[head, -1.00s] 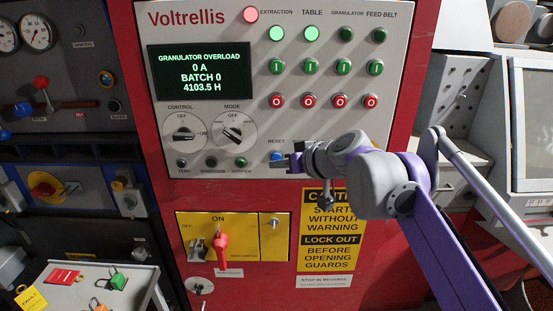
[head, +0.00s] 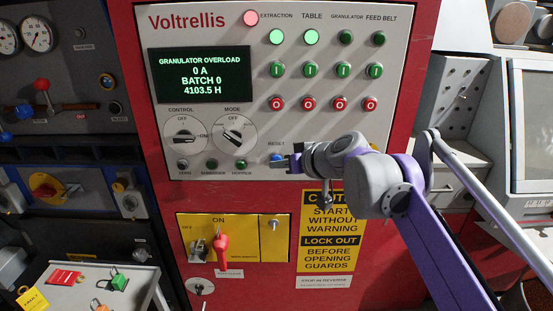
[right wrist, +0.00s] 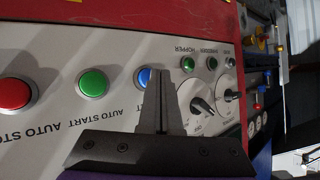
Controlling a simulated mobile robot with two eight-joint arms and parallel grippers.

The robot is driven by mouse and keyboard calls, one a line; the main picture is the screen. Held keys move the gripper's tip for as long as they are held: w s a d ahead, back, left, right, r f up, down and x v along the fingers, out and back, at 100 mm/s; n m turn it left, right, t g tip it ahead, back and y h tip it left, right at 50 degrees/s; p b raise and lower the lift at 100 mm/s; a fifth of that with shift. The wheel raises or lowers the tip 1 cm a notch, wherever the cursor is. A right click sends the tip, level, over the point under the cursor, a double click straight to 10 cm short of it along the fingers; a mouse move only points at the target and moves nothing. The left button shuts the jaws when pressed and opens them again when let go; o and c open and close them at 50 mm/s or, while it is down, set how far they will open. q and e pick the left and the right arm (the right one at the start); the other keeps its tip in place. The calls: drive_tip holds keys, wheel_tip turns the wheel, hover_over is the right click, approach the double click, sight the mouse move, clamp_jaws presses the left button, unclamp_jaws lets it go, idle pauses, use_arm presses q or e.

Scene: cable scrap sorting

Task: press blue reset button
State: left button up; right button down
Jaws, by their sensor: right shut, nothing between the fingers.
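The blue reset button (head: 277,158) sits under the RESET label on the grey control panel (head: 400,60). My right gripper (head: 284,162) is shut and empty, with its tips at or just in front of the blue button, partly covering it in the head view. In the right wrist view the shut fingers (right wrist: 160,85) overlap the right part of the blue button (right wrist: 146,78). I cannot tell whether they touch it. The screen (head: 201,72) reads GRANULATOR OVERLOAD, 0 A, BATCH 0, 4103.5 H. My left gripper is not in view.
A green button (right wrist: 93,83) and a red button (right wrist: 14,94) lie beside the blue one. Control (head: 184,136) and mode (head: 234,136) knobs are left of it. A red-handled switch (head: 221,245) is below. A grey cart (head: 60,295) with tags and padlocks stands lower left.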

drive_tip(key=shift+w+p, duration=0.35)
drive_tip(key=shift+w, duration=0.15)
idle(0.7)
drive_tip(key=shift+s, duration=0.9)
drive_tip(key=s, duration=0.5)
idle(0.3)
idle(0.5)
drive_tip(key=s+d+f+m+g+h, duration=0.1)
drive_tip(key=s+d+f+h, duration=0.1)
drive_tip(key=s+d+f, duration=0.3)
drive_tip(key=s+d+f+m+g+h+p, duration=0.1)
drive_tip(key=s+d+f, duration=0.5)
drive_tip(key=s+f, duration=0.7)
drive_tip(key=s+d+f+m+g+h+p, duration=0.1)
drive_tip(key=s+d+f+h, duration=0.3)
drive_tip(key=s+f, duration=0.5)
wheel_tip(320, 180, down, 2)
drive_tip(key=shift+d+f+m+g+h, duration=0.15)
drive_tip(key=shift+d+m+g+h, duration=0.15)
drive_tip(key=shift+d+m+g, duration=0.55)
